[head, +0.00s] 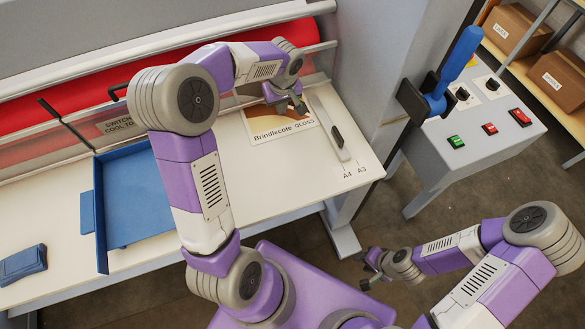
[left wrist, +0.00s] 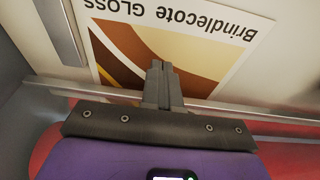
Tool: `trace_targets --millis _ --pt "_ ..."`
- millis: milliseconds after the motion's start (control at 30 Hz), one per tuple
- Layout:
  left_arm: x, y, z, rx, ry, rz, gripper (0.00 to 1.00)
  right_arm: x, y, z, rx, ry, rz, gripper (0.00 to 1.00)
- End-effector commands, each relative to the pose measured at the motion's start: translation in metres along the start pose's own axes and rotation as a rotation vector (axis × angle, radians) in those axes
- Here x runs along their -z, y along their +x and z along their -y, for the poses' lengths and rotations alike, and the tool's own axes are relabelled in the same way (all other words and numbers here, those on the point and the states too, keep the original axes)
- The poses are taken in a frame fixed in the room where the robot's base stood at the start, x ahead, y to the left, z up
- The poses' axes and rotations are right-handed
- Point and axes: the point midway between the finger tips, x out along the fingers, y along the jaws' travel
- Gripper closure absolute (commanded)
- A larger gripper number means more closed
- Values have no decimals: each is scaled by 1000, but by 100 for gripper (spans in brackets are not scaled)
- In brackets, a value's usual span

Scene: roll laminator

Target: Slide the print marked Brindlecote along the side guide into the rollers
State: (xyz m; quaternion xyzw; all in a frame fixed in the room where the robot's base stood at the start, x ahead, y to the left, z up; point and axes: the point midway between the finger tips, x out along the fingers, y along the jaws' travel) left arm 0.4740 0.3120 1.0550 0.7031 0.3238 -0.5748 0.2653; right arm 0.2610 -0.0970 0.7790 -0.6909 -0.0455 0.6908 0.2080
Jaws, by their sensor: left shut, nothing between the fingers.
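The print marked Brindlecote GLOSS (head: 275,132) lies flat on the cream feed table, its far edge close to the metal bar before the red roller (head: 295,33). It shows upside down in the left wrist view (left wrist: 205,52). The side guide (head: 328,124), a metal strip with a black knob, runs along its right side; a narrow strip of table seems to show between them. My left gripper (head: 300,108) is shut and empty over the far part of the print, fingertips at its surface (left wrist: 161,68); I cannot tell whether they touch. My right gripper (head: 366,271) is open and empty, off the table.
A blue tray (head: 101,222) stands on the table left of my left arm, with a blue folded cloth or pouch (head: 23,263) farther left. A control box (head: 485,130) with green and red buttons and a blue-handled lever (head: 458,65) stand at the right. A4 and A3 marks are by the guide.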

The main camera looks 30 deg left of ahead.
Motion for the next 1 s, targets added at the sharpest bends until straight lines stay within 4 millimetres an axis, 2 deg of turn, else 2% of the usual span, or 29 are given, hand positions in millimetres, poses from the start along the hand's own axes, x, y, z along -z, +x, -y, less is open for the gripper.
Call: trace_targets --millis 267,733,1000 --pt "1 -4 0 0 0 -1 100 0 -3 1 0 0 0 61" --pt "10 -48 0 0 1 -1 100 -1 -32 12 0 0 0 61" --pt "10 -48 0 0 0 0 100 -1 -31 12 0 0 0 61"
